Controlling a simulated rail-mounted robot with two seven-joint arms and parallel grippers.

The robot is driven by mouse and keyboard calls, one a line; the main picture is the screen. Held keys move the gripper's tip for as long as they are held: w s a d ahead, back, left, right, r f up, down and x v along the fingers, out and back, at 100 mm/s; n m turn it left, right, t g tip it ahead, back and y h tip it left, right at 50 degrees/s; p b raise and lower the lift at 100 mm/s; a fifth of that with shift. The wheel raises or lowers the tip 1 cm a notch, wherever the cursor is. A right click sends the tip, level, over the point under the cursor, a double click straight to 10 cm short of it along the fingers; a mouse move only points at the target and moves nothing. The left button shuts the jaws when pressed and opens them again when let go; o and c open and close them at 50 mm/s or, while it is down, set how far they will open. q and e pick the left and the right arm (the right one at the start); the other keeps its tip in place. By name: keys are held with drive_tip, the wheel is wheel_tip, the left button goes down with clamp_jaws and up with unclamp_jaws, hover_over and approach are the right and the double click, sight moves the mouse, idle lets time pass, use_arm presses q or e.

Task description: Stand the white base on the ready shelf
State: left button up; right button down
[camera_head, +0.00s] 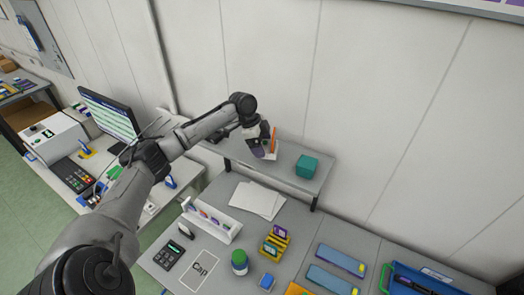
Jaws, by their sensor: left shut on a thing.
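The ready shelf (284,165) is the grey raised shelf against the wall, above the back of the table. My left gripper (261,140) is over its middle and shut on a small bottle with a purple side (257,152), which I take to be the white base. The fingers partly hide it. It looks roughly upright, low at the shelf; I cannot tell whether it touches the surface. A white patch (272,156) shows beside it. My right gripper is not in view.
An orange upright piece (274,138) is close to the gripper. A teal box (307,166) stands to the right on the shelf. Below are white papers (258,200), a white rack (211,219), a green-labelled bottle (239,262) and yellow boxes (276,242).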

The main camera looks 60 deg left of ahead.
use_arm(q)
wheel_tip(320, 180, down, 3)
drive_tip(key=shift+f+p, duration=0.1)
drive_tip(key=shift+p, duration=0.3)
drive_tip(key=shift+f, duration=0.15)
drive_tip(key=shift+f, duration=0.15)
drive_tip(key=o, duration=0.7)
drive_tip(key=shift+o, duration=0.2)
drive_tip(key=b+v, duration=0.2)
drive_tip(key=v, duration=1)
